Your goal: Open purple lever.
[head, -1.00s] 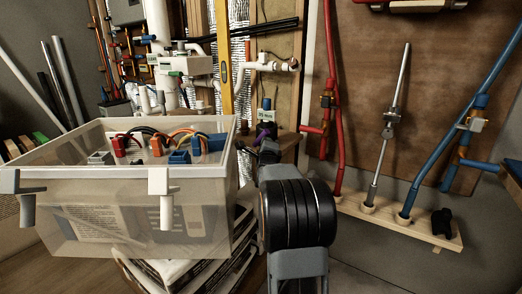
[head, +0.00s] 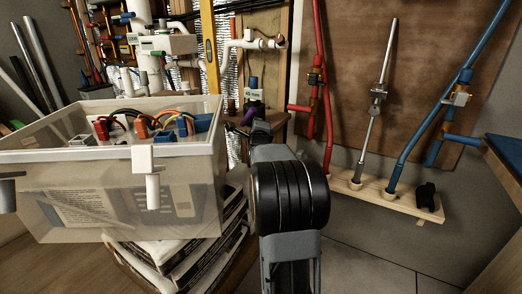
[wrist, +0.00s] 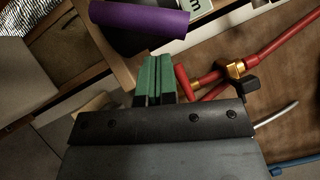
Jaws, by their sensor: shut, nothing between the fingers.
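The purple lever shows in the wrist view (wrist: 140,18) as a thick purple cylinder at the top, beyond my fingertips and slightly left of them. In the head view, purple (head: 249,115) shows below a small labelled fitting, partly hidden by my gripper. My gripper (wrist: 160,73) has green finger pads pressed together with nothing between them. A visible gap separates the pads from the lever in the wrist view, though the depth is hard to judge. In the head view, the gripper's tip is small and dark beyond my black arm.
A clear bin (head: 110,190) of wires and connectors stands left on stacked bags (head: 190,245). Red pipes (head: 318,100) stand right of the lever. Steel and blue pipes (head: 435,120) rise from a wooden strip (head: 400,201). A blue-topped surface (head: 508,150) is at the right edge.

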